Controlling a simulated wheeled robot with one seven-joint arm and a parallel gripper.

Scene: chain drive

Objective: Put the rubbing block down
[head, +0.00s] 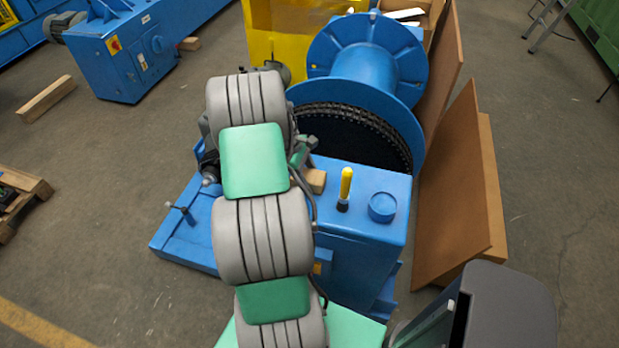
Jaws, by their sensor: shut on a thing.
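My arm rises through the middle of the head view and covers part of the blue machine (362,215). My gripper's fingers are hidden behind my own arm links, so its hold does not show. A small tan block (316,181) shows at the right edge of my arm, by the machine's top; its left part is hidden. I cannot tell whether it is the rubbing block, or whether it is held or resting.
The machine's top bears a yellow-handled lever (346,186) and a round blue cap (382,207). Behind stands a large blue drum (368,62) with a dark chain (385,122). Brown boards (450,195) lean at the right. The floor at left is mostly clear.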

